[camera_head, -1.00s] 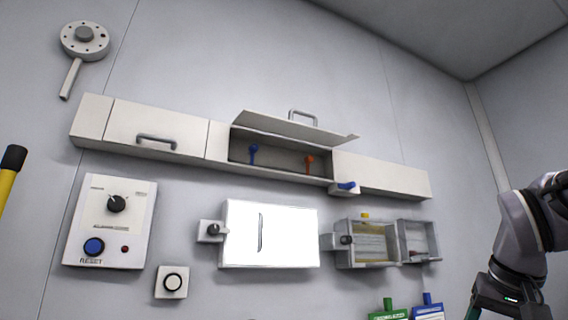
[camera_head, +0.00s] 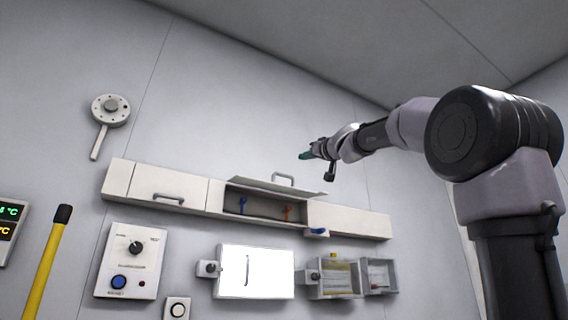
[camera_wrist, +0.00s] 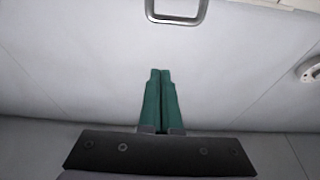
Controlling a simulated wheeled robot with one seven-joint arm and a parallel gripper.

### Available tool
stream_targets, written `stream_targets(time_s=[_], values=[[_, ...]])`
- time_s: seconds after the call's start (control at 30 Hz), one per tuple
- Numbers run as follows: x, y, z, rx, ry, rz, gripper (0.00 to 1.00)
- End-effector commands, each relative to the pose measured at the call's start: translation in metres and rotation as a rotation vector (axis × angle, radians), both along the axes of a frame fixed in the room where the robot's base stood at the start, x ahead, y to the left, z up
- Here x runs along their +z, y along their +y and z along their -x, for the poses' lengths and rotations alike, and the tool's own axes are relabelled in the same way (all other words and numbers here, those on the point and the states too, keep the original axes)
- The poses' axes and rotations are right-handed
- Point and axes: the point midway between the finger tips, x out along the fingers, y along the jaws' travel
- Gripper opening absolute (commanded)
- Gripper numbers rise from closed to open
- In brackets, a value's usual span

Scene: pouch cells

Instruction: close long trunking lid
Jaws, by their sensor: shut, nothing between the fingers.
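The long trunking (camera_head: 349,221) runs along the wall as a white box. Its middle lid (camera_head: 270,186) is tipped up and open, with a grey handle (camera_head: 283,176) on its upper side. Inside the open section are a blue lever (camera_head: 242,205) and an orange lever (camera_head: 287,213). My gripper (camera_head: 303,156) is above and to the right of the lid, apart from it. In the wrist view its green fingers (camera_wrist: 160,96) are together and empty. The handle also shows at the top of the wrist view (camera_wrist: 177,18), beyond the fingertips.
The left trunking lid (camera_head: 168,188) is closed. A small blue knob (camera_head: 317,231) sticks out below the right end of the opening. Below hang a control panel (camera_head: 131,261), a bright white box (camera_head: 254,272) and an open grey box (camera_head: 341,278).

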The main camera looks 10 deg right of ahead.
Motion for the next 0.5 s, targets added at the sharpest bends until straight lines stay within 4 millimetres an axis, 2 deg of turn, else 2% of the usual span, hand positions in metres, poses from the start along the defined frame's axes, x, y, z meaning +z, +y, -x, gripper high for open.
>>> stream_targets(time_s=[0.5], values=[[0.023, 0.024, -0.076, 0.001, 0.003, 0.000, 0.00]])
